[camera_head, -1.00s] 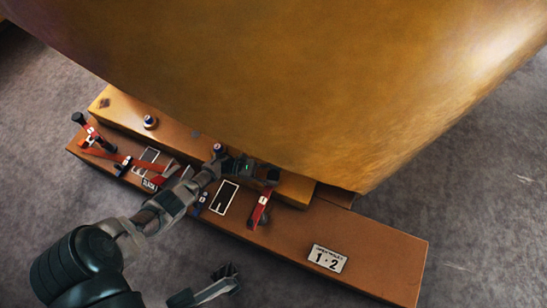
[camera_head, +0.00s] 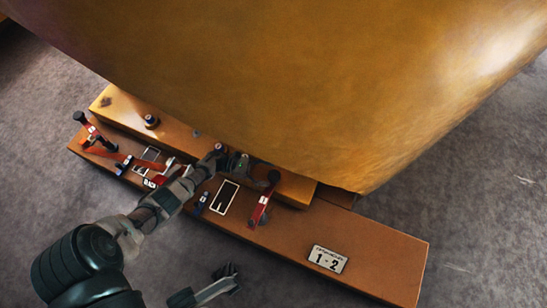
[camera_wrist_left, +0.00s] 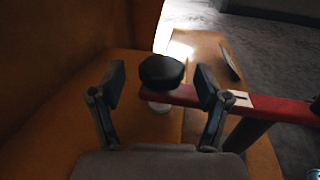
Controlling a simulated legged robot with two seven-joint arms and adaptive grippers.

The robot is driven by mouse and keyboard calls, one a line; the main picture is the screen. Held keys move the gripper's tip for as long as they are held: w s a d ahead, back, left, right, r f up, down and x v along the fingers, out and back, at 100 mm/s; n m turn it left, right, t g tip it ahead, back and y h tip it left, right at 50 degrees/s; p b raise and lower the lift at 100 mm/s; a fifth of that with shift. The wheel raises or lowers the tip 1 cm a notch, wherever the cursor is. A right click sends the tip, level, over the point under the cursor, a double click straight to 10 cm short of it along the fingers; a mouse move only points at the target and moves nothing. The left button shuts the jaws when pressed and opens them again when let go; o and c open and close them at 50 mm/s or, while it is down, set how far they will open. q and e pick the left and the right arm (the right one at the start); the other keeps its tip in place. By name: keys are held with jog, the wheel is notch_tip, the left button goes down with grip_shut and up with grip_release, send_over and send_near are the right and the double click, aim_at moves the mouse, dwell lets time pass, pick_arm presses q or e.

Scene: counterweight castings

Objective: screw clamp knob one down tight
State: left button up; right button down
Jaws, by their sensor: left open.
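A red clamp arm (camera_head: 262,207) with a small white label stands at the front of the orange-brown base. A round black knob (camera_wrist_left: 161,72) sits at the end of this red arm (camera_wrist_left: 190,95) in the left wrist view. The knob also shows in the head view (camera_head: 273,177). My left gripper (camera_wrist_left: 161,85) is open, with one finger on either side of the knob. A gap shows between the knob and each finger. A pale round piece (camera_wrist_left: 159,106) is under the arm below the knob.
A large yellow casting (camera_head: 300,80) overhangs the base (camera_head: 375,250) closely. Another red clamp (camera_head: 90,130) stands at the base's left end. A plate marked 1-2 (camera_head: 327,259) lies on the right. A dark and grey jointed part (camera_head: 205,290) shows at the bottom.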

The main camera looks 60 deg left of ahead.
pick_arm(q)
jog(key=v, duration=0.9)
jog(key=shift+s+a+f, duration=0.1)
jog(key=shift+a+f, duration=0.05)
jog(key=shift+a, duration=0.1)
